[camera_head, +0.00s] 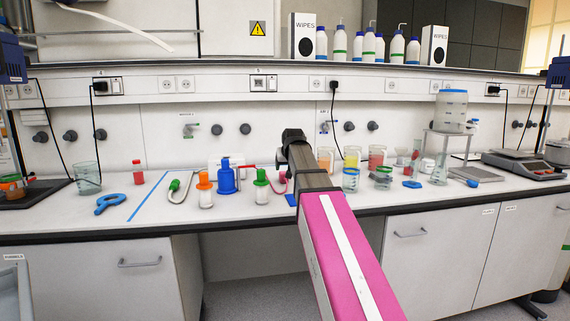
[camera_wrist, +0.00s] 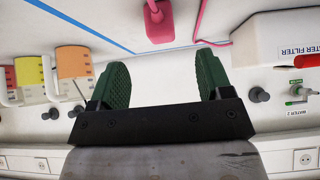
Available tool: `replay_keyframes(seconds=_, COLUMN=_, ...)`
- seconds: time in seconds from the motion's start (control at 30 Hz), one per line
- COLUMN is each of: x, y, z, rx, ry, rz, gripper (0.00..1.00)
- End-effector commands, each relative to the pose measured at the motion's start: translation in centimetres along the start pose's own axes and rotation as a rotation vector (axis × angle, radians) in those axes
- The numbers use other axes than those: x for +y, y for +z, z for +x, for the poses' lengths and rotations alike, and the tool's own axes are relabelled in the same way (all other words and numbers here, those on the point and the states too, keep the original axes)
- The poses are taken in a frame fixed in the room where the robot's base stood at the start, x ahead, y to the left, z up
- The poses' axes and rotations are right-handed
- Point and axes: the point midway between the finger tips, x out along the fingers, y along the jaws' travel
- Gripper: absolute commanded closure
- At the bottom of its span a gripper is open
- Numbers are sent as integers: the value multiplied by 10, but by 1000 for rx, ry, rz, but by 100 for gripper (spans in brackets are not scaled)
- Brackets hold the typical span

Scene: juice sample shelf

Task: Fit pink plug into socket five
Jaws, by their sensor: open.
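In the head view a pink piece of plug or cable (camera_head: 283,186) shows just left of my arm; my fingers are hidden there. Several wall sockets (camera_head: 178,85) run along the back trunking.
Small green (camera_head: 262,188), orange (camera_head: 205,190) and blue (camera_head: 227,178) bottles stand left of my arm. Beakers with yellow and red liquid (camera_head: 376,157) stand to its right. A water filter box (camera_wrist: 275,38) is at the wrist view's right. Bare bench lies around the plug.

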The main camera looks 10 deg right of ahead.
Motion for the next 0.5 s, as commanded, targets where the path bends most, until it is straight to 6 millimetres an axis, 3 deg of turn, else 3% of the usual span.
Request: replay_keyframes(seconds=0.5, x=0, y=-1, z=55, rx=-2, ry=0, rz=0, gripper=28)
